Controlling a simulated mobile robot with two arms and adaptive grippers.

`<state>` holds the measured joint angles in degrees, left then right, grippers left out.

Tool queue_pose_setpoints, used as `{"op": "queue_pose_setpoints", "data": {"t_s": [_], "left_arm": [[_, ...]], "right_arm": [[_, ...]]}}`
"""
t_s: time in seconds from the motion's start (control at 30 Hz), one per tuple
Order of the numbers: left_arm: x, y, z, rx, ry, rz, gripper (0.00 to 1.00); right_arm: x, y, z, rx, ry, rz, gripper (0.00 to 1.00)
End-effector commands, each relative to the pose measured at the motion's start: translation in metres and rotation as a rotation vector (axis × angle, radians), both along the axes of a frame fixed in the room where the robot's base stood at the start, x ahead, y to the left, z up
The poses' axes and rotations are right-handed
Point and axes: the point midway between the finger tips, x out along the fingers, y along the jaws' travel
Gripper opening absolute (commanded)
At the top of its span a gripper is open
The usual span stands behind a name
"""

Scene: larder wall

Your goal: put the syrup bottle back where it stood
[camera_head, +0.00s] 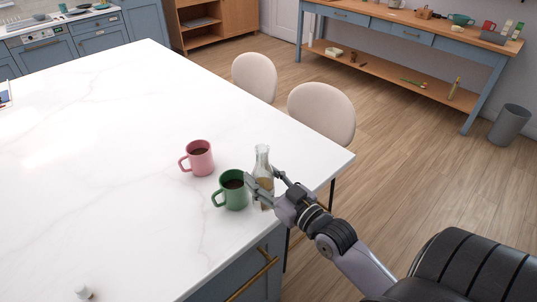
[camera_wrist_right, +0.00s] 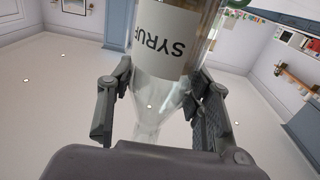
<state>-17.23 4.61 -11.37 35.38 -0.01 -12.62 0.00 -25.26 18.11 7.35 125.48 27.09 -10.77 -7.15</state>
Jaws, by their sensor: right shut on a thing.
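The clear glass syrup bottle (camera_head: 262,160) is upright at the right edge area of the white counter, just right of the green mug. My right gripper (camera_head: 263,183) is shut around it from the right. In the right wrist view the bottle (camera_wrist_right: 150,85) shows with its "SYRUP" label upside down, between the two fingers of my right gripper (camera_wrist_right: 160,108). Whether the bottle's base touches the counter is hard to tell. My left gripper is not in view.
A green mug (camera_head: 234,192) with dark drink stands close beside the bottle. A pink mug (camera_head: 200,158) is behind it to the left. The white counter (camera_head: 90,150) is mostly bare on the left. Two beige chairs (camera_head: 322,112) stand beyond the far edge.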

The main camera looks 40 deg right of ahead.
Motion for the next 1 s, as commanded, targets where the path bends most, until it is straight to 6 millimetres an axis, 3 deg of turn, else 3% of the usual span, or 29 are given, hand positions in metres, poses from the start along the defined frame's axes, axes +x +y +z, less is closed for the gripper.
{"op": "queue_pose_setpoints", "data": {"t_s": [0.03, 0.2, 0.5, 0.73, 0.87, 0.9, 1.0], "left_arm": [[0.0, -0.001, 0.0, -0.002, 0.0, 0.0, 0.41], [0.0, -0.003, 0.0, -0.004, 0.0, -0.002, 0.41], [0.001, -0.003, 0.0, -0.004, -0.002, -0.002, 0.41], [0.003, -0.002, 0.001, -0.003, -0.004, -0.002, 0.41], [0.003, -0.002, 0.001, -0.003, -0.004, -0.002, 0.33], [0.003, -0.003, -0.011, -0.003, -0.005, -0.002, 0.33], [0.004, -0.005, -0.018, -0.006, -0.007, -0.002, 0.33]], "right_arm": [[-0.015, 0.014, 0.001, 0.011, -0.002, -0.017, 0.0], [-0.055, 0.052, 0.002, 0.008, 0.0, -0.06, 0.0], [-0.104, 0.099, 0.006, 0.003, -0.002, -0.114, 0.0], [-0.101, 0.098, 0.006, -0.004, -0.006, -0.107, 0.0], [-0.101, 0.098, 0.006, -0.003, -0.006, -0.106, 0.0], [-0.101, 0.098, -0.006, 0.001, -0.006, -0.107, 0.0], [-0.101, 0.098, -0.013, 0.001, -0.006, -0.107, 0.0]]}}
